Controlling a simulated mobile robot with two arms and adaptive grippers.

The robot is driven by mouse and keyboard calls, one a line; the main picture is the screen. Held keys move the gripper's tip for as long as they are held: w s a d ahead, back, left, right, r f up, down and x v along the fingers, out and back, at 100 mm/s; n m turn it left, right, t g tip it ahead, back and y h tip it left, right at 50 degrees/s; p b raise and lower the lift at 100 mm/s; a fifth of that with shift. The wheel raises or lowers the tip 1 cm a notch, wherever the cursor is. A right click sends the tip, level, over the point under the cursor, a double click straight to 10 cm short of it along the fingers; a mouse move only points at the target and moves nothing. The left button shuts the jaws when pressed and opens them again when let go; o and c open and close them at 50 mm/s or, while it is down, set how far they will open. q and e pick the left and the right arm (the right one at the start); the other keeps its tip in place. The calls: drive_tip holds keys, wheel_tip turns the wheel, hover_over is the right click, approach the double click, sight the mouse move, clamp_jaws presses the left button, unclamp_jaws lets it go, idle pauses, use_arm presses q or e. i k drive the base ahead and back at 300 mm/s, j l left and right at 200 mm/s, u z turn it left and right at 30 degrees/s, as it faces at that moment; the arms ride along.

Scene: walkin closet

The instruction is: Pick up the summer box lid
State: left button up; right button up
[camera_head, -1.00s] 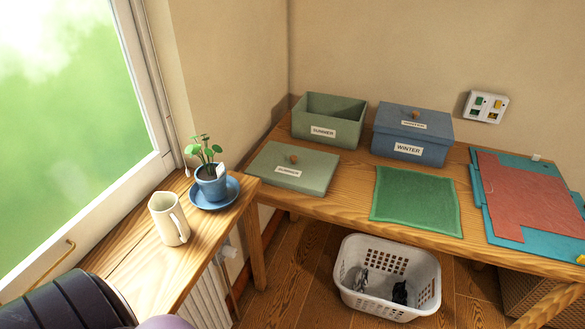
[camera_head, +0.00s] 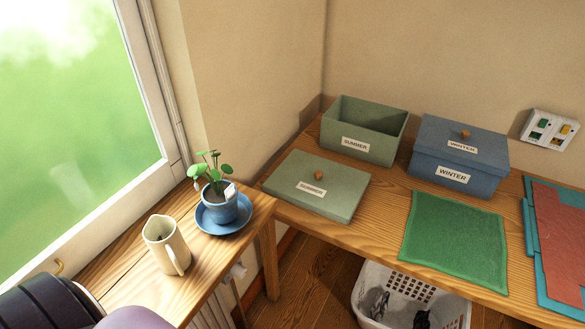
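The summer box lid (camera_head: 336,190) is a flat green lid with a round wooden knob and a "SUMMER" label. It lies on the wooden table, in front and to the left of the open green summer box (camera_head: 363,146). The summer box has no lid on and looks empty where I can see inside. Neither gripper is in view. A dark rounded part and a pale purple part at the bottom left look like part of my own arm.
The blue winter box (camera_head: 457,171) stands closed to the right. A green cloth (camera_head: 455,240) lies before it. A white basket (camera_head: 368,310) is below the table. A cream pitcher (camera_head: 165,247) and potted plant (camera_head: 220,206) stand on the window-side shelf. A wall panel (camera_head: 548,129) is right.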

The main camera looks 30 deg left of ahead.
sight(333, 190)
drive_tip(key=i+u, duration=0.65)
drive_tip(key=i, duration=0.15)
drive_tip(key=i+l+u, duration=0.35)
drive_tip(key=j, duration=0.1)
